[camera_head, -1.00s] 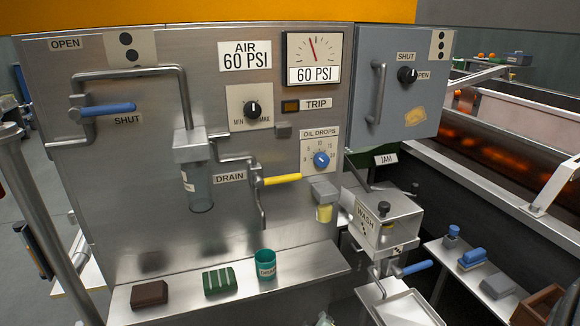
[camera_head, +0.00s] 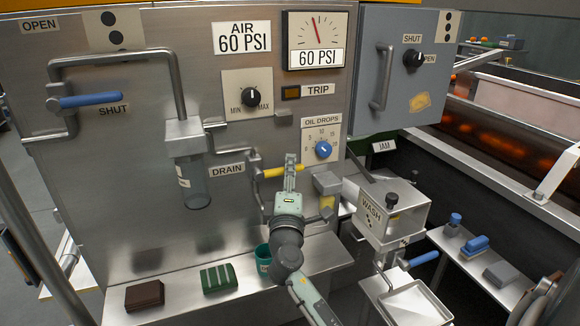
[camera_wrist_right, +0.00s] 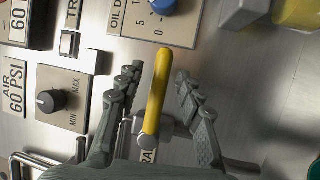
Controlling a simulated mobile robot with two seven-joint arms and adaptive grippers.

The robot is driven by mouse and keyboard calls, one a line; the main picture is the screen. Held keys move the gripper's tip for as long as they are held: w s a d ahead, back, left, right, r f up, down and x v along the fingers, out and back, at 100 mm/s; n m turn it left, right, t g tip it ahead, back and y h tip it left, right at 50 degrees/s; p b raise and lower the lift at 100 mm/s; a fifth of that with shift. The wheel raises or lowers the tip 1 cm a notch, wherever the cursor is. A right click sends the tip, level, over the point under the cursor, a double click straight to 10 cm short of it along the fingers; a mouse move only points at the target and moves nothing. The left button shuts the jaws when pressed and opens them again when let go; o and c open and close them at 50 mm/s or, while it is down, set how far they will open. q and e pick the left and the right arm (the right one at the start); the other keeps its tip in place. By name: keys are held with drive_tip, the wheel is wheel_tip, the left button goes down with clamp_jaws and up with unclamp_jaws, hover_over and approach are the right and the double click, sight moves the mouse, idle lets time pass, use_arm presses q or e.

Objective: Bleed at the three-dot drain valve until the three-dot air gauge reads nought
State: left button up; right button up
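The air gauge (camera_head: 316,30) at the top of the steel panel reads 60 PSI, with its red needle near upright. The drain valve's yellow handle (camera_head: 272,173) lies roughly level beside the DRAIN label (camera_head: 227,168). My right gripper (camera_head: 290,163) is at the handle's right end in the head view. In the right wrist view, its two fingers (camera_wrist_right: 156,78) are spread, one on each side of the yellow handle (camera_wrist_right: 158,90), with gaps visible. My left gripper is not in view.
A blue-handled valve (camera_head: 92,100) marked SHUT is at left. A clear bowl (camera_head: 195,180) hangs left of the drain. A teal cup (camera_head: 263,258), green block (camera_head: 218,278) and brown block (camera_head: 145,295) stand on the ledge. The oil drops knob (camera_head: 323,149) is just above my gripper.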

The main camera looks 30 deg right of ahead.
drive_tip(key=shift+w+d+r, duration=0.1)
drive_tip(key=shift+w+d, duration=0.3)
drive_tip(key=shift+w, duration=0.05)
clamp_jaws()
